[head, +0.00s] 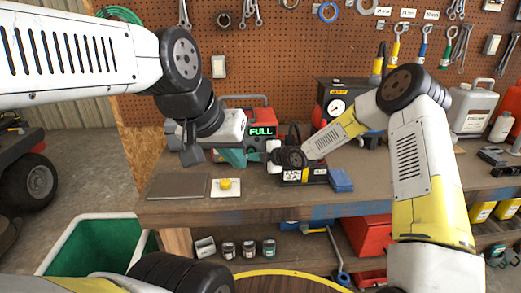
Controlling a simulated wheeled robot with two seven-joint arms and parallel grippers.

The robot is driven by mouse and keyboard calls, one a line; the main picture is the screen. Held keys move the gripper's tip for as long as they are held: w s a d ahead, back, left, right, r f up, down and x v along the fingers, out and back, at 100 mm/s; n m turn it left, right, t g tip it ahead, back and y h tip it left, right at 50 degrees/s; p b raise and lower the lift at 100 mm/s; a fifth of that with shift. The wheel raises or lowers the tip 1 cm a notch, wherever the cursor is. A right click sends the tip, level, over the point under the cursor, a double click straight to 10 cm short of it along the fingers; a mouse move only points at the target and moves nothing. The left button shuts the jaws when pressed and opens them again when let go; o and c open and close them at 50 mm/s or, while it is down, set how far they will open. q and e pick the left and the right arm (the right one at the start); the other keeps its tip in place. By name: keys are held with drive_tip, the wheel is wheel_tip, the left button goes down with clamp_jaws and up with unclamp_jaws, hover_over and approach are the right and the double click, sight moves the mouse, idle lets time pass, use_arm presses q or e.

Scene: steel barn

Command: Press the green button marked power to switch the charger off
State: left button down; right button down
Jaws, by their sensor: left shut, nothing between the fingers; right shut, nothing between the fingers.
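The charger (265,117) stands at the back of the bench, red and dark with a handle on top. Its display (262,132) reads FULL in green letters. I cannot make out the green power button; my arms cover much of the charger's front and left side. My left gripper (190,156) hangs in front of and left of the charger, shut and empty, pointing down over the bench. My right gripper (256,156) reaches in from the right, shut and empty, low in front of the charger, close to a teal object (234,157). I cannot tell whether it touches anything.
A grey flat plate (178,187) and a yellow piece (226,184) on a white card lie at the bench's front left. A blue block (341,181) lies right of them. A dark device with a gauge (338,106) stands behind my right forearm. White jugs stand at right.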

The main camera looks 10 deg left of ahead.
drive_tip(key=shift+w+a, duration=0.2)
drive_tip(key=shift+w, duration=0.5)
idle(0.7)
drive_tip(key=shift+s, duration=0.15)
drive_tip(key=shift+s+d, duration=0.2)
drive_tip(key=shift+s, duration=0.3)
drive_tip(key=shift+s+d, duration=0.15)
drive_tip(key=shift+s, duration=0.35)
drive_tip(key=shift+s+d, duration=0.3)
drive_tip(key=shift+s, duration=0.65)
drive_tip(key=shift+s+d, duration=0.25)
drive_tip(key=shift+s, duration=0.75)
drive_tip(key=shift+s+d, duration=0.3)
drive_tip(key=shift+s, duration=0.65)
